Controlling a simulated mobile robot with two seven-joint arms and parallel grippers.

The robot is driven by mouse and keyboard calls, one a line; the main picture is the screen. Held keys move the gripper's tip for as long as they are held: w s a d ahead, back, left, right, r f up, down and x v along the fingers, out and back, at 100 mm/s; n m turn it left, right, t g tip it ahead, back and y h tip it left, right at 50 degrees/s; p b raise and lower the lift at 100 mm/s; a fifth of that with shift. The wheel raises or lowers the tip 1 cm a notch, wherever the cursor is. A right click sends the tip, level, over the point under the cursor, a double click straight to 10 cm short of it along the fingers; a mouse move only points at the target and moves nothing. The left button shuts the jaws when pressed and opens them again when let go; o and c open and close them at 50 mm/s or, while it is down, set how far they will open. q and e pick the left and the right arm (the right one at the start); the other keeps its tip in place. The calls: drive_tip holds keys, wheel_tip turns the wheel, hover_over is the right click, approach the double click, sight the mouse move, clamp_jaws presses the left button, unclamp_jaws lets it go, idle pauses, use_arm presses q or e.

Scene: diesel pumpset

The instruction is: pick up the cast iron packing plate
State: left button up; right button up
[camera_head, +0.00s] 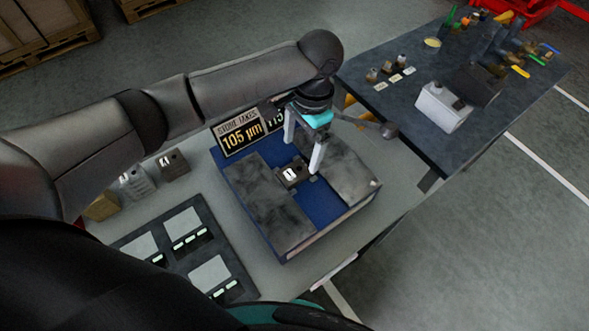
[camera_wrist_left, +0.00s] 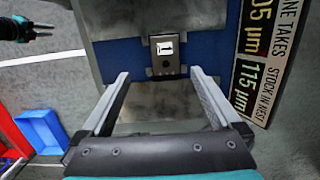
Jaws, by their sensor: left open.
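A small dark metal plate with a white label, which I take to be the cast iron packing plate (camera_head: 296,173), sits in the blue gap between two grey slabs. In the left wrist view the plate (camera_wrist_left: 165,64) lies just beyond the fingertips, near the middle, with its label and a dark hole showing. My left gripper (camera_head: 302,158) is open and points down over the plate, one finger to each side. In the wrist view nothing is between its fingers (camera_wrist_left: 161,74). A dark gripper with teal, likely my right one (camera_wrist_left: 32,30), shows at the upper left; its jaws are unclear.
The blue base (camera_head: 330,220) carries the two grey slabs (camera_head: 262,205) on a grey table. A sign reading 105 µm (camera_head: 241,137) stands behind. A dark panel with pale squares (camera_head: 190,245) lies left. A dark table (camera_head: 430,120) with small parts stands right.

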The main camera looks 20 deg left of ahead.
sight(295, 171)
use_arm(q)
wheel_tip(295, 171, down, 3)
drive_tip(key=shift+a+f, duration=0.15)
drive_tip(key=shift+f, duration=0.05)
drive_tip(key=shift+s+a+f, duration=0.1)
drive_tip(key=shift+a+f, duration=0.1)
drive_tip(key=shift+f, duration=0.7)
drive_tip(key=shift+w+a+f, duration=0.1)
drive_tip(key=shift+a+f, duration=0.05)
drive_tip(key=shift+f, duration=0.7)
drive_tip(key=shift+s+a+f, duration=0.1)
drive_tip(key=shift+a+f, duration=0.1)
drive_tip(key=shift+f, duration=0.7)
drive_tip(key=shift+c, duration=0.3)
clamp_jaws()
drive_tip(key=shift+r, duration=0.1)
